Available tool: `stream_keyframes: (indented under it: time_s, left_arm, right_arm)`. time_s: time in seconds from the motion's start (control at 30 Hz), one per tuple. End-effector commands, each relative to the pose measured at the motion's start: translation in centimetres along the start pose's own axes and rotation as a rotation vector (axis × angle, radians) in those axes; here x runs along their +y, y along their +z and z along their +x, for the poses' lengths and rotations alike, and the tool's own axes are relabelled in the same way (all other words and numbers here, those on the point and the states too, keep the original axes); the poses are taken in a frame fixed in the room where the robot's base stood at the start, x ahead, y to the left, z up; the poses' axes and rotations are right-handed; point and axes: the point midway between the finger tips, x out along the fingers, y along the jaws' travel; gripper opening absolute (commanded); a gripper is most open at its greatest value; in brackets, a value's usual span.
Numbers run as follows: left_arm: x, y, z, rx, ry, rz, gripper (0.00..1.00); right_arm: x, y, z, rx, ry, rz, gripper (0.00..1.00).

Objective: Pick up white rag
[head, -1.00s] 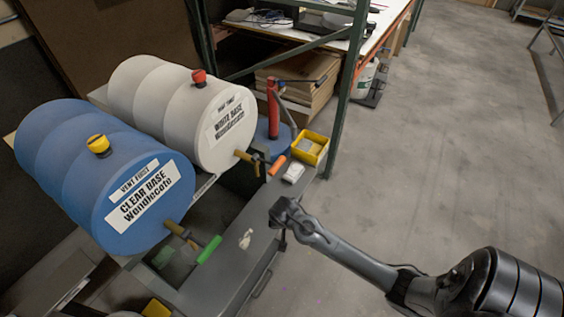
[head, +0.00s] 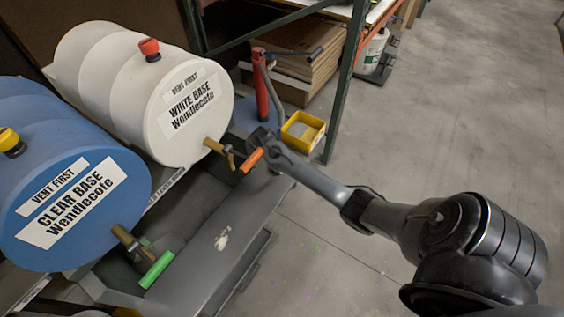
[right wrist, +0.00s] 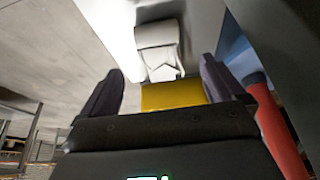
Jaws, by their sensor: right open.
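My right gripper (right wrist: 162,77) is open, with a dark finger on each side and nothing held. My left gripper is in neither view.
A yellow bin (head: 302,131) stands close beside my right gripper; it also shows in the wrist view (right wrist: 173,96). The white drum (head: 130,85), blue drum (head: 75,190), orange valve handle (head: 251,160) and red pump (head: 261,85) are near. Open floor lies right.

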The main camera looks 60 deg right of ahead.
Motion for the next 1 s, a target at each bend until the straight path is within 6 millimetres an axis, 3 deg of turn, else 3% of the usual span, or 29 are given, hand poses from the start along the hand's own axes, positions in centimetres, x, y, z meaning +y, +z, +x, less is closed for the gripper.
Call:
stream_keyframes:
  time_s: [0.5, 0.87, 1.0]
  left_arm:
    - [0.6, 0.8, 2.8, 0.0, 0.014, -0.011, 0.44]
    - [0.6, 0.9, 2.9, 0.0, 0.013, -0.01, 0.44]
    - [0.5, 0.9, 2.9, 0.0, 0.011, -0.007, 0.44]
  right_arm:
    - [0.0, 0.0, 6.0, 0.0, 0.001, 0.004, 0.96]
    - [0.0, -0.1, 6.7, 0.0, 0.0, 0.004, 0.96]
    - [0.0, -0.1, 6.7, 0.0, 0.0, 0.004, 0.79]
